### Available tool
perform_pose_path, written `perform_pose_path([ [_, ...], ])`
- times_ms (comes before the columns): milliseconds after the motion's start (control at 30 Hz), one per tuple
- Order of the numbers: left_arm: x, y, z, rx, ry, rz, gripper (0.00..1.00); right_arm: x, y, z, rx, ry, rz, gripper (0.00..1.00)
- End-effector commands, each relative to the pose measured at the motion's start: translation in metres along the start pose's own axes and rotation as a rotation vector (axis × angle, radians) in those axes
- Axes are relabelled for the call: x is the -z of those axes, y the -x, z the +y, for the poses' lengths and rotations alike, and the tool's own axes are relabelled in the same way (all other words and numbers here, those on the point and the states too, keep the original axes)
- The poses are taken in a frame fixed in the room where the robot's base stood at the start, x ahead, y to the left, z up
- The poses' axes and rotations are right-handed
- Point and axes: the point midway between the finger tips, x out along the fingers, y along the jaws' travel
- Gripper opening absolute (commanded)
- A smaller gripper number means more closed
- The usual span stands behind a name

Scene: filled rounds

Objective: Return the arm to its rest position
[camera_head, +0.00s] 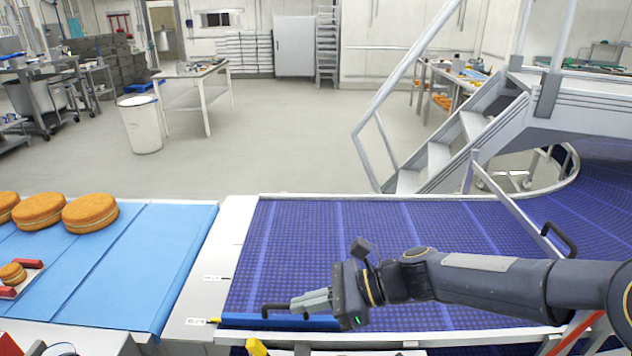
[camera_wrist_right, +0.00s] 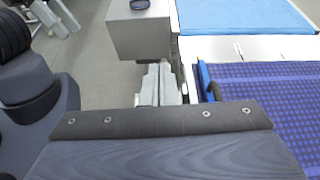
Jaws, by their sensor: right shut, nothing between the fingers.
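My right arm comes in from the right in the head view and reaches left over the dark blue conveyor belt (camera_head: 390,225). My right gripper (camera_head: 296,306) is shut and empty, above the near left part of the belt, close to a blue bar with a black handle (camera_head: 262,320). In the right wrist view my gripper fingers (camera_wrist_right: 158,86) are together with nothing between them. The blue bar (camera_wrist_right: 208,82) shows just right of them there. I cannot tell if the fingers touch it. My left gripper is not in view.
Several round filled cakes (camera_head: 90,212) sit on the light blue belt (camera_head: 150,250) at left. A small filled round (camera_head: 12,274) lies near red-ended holders. A black handle (camera_head: 558,240) and metal stairs (camera_head: 440,155) stand at right. The floor behind is open, with a white bin (camera_head: 140,125).

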Motion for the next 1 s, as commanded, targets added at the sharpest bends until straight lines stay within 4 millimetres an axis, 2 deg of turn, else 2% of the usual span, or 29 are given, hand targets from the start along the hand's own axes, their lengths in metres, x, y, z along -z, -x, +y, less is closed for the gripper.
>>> perform_pose_path([
  [67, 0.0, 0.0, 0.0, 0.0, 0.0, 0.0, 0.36, 0.0, 0.016, 0.01, 0.014, 0.1, 0.046, 0.0],
  [200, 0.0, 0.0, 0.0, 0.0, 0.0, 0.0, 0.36, 0.009, 0.063, 0.044, 0.033, 0.427, 0.213, 0.0],
  [400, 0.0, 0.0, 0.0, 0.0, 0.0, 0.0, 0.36, 0.043, 0.134, 0.108, -0.009, 0.946, 0.534, 0.0],
  [533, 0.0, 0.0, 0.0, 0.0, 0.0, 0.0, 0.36, 0.068, 0.169, 0.147, -0.086, 1.225, 0.735, 0.0],
  [600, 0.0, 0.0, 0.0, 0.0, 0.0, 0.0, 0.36, 0.081, 0.182, 0.164, -0.136, 1.339, 0.825, 0.0],
  [733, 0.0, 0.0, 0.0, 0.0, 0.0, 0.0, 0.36, 0.098, 0.198, 0.185, -0.217, 1.483, 0.945, 0.0],
  [833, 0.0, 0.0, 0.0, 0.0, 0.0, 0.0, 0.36, 0.105, 0.203, 0.193, -0.256, 1.538, 0.992, 0.0],
  [1000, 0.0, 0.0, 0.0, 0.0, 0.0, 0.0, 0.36, 0.107, 0.204, 0.195, -0.269, 1.554, 1.005, 0.0],
])
